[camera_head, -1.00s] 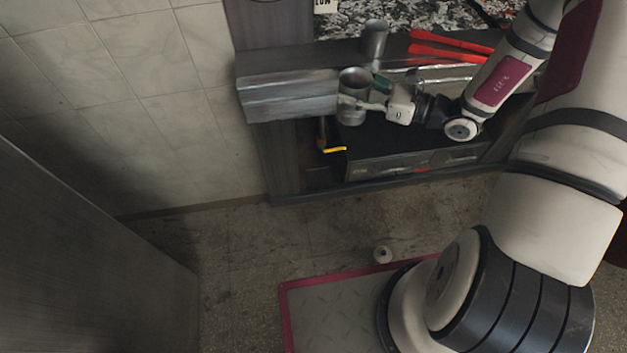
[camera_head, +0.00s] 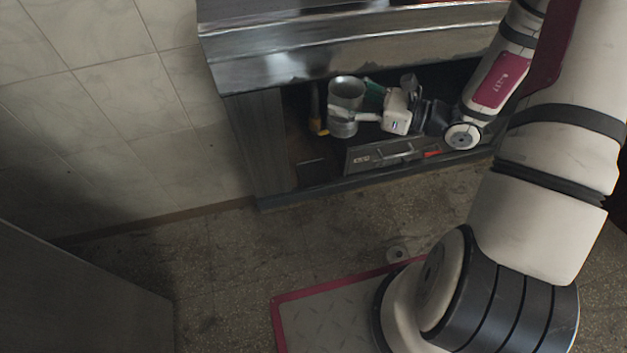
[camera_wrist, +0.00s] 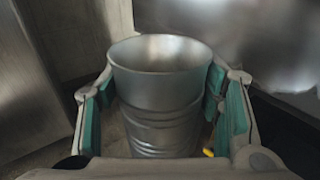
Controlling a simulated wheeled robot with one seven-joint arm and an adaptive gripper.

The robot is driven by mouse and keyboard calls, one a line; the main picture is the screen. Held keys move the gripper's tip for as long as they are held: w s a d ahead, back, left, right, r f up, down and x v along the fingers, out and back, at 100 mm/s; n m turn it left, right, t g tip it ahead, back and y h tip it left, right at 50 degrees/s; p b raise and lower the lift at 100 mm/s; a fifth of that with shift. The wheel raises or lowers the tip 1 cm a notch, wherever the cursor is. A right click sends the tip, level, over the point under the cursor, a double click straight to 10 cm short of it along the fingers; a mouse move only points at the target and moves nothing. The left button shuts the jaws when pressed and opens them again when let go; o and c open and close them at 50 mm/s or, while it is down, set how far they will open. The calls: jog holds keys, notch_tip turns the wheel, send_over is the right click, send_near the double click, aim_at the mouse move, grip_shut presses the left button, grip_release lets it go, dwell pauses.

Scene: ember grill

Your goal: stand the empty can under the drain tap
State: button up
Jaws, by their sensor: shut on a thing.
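The can (camera_head: 345,95) is a ribbed silver metal cylinder with an open top. It is upright between the fingers of my gripper (camera_head: 345,115), in front of the cabinet opening below the metal counter edge. In the wrist view the can (camera_wrist: 160,100) fills the space between the green finger pads of my gripper (camera_wrist: 160,112), and its inside looks empty. The drain tap (camera_head: 317,120) shows as a brass pipe with a yellow lever, just left of the can. In the wrist view only a bit of yellow shows low behind the can. Whether the can touches a surface below is unclear.
The metal counter edge (camera_head: 300,55) overhangs the opening. A grey drawer box (camera_head: 385,155) with a handle sits low in the cabinet. The cabinet's left side panel (camera_head: 262,145) is close to the tap.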

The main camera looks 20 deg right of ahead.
jog(key=w+d+f+m+t+h+b, duration=0.1)
jog(key=w+d+f+b, duration=0.15)
jog(key=f, duration=1.15)
jog(key=w+d+f+m+t+h+b, duration=0.1)
jog(key=w+d+f+m+t+h, duration=0.15)
jog(key=f, duration=1.25)
jog(key=w+d+f+t+h+b, duration=0.1)
jog(key=w+d+f+b, duration=0.15)
jog(key=f, duration=1.15)
jog(key=shift+m+g+y, duration=0.25)
jog(key=shift+w+a+f+b, duration=1)
jog(key=shift+w+a, duration=0.45)
jog(key=shift+w, duration=0.75)
jog(key=shift+w+a+f+b, duration=0.75)
jog(key=shift+w+a+b, duration=0.55)
jog(key=shift+w, duration=0.95)
jog(key=shift+w+a+f+b, duration=0.9)
jog(key=shift+w+a, duration=0.7)
jog(key=shift+w, duration=0.6)
jog(key=shift+f, duration=0.1)
jog(key=o, duration=1.3)
jog(key=shift+c, duration=0.2)
